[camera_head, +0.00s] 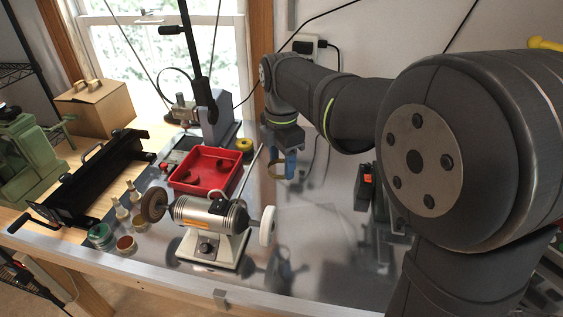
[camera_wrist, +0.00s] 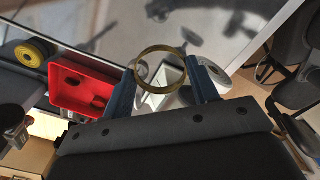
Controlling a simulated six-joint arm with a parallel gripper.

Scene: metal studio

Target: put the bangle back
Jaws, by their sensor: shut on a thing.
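The bangle (camera_wrist: 138,69) is a thin gold-coloured ring. In the wrist view it sits between the blue fingers of my gripper (camera_wrist: 163,88), which is shut on it. In the head view the bangle (camera_head: 276,170) shows at the fingertips of my gripper (camera_head: 283,168), held in the air above the grey bench top, to the right of the red tray. The red tray (camera_head: 184,186) holds a few small dark items that I cannot make out clearly. The tray also shows in the wrist view (camera_wrist: 62,98), left of the gripper.
A bench grinder (camera_head: 208,216) with a white wheel stands in front of the tray. A yellow roll (camera_head: 244,145) lies behind it. A black press with a tall lever (camera_head: 205,95) stands at the back. Bare bench top (camera_head: 318,240) lies right of the grinder.

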